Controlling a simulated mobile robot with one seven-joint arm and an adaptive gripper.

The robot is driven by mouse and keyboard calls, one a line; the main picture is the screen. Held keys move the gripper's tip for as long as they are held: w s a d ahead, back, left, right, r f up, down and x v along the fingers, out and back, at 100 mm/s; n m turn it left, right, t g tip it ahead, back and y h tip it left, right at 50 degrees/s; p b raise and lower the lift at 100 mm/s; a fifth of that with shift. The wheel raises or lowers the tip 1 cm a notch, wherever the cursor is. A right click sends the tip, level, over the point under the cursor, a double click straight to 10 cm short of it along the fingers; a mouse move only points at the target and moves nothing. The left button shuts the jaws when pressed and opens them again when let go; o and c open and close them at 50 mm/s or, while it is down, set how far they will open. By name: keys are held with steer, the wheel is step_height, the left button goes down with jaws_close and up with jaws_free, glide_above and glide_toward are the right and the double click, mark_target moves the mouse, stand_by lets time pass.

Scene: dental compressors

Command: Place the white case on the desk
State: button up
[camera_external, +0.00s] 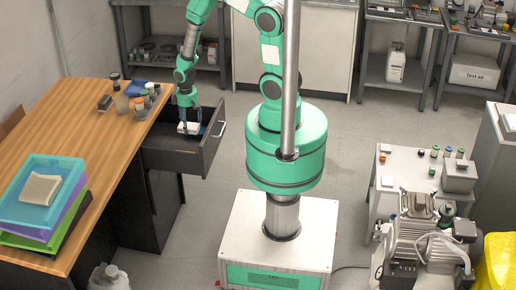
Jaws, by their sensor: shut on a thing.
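The white case (188,128) is a small white block in the open drawer (178,160) of the wooden desk (93,130). My gripper (188,118) points down into the drawer from above, with its fingers around the case. It is shut on the case. Whether the case touches the drawer floor or hangs just above it, I cannot tell. The drawer's front panel stands out to the right of the desk.
On the desk near the drawer are several small jars (140,100) and a dark box (104,103). Stacked coloured trays (42,195) with a paper pile stand at the near left. The desk's middle is clear. A side table (410,165) with equipment stands at right.

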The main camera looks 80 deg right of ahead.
steer(key=shift+r, duration=0.1)
step_height(320, 180, up, 21)
steer(key=w+a+r+m+p, duration=0.25)
steer(key=w+a+p, duration=0.55)
steer(key=w+a, duration=1.15)
steer(key=w+a+f+m+p, duration=0.1)
steer(key=w+a+p, duration=0.3)
steer(key=a, duration=0.6)
steer(key=w+a+f+m+p, duration=0.1)
steer(key=w+a, duration=0.4)
steer(key=a, duration=0.5)
steer(key=f, duration=0.4)
steer(key=shift+w+d, duration=0.2)
steer(key=shift+d, duration=0.05)
steer(key=shift+f, duration=0.5)
glide_above(60, 155)
steer(key=shift+s+f+p, duration=0.15)
steer(key=shift+f+p, duration=0.25)
steer(key=shift+f, duration=0.35)
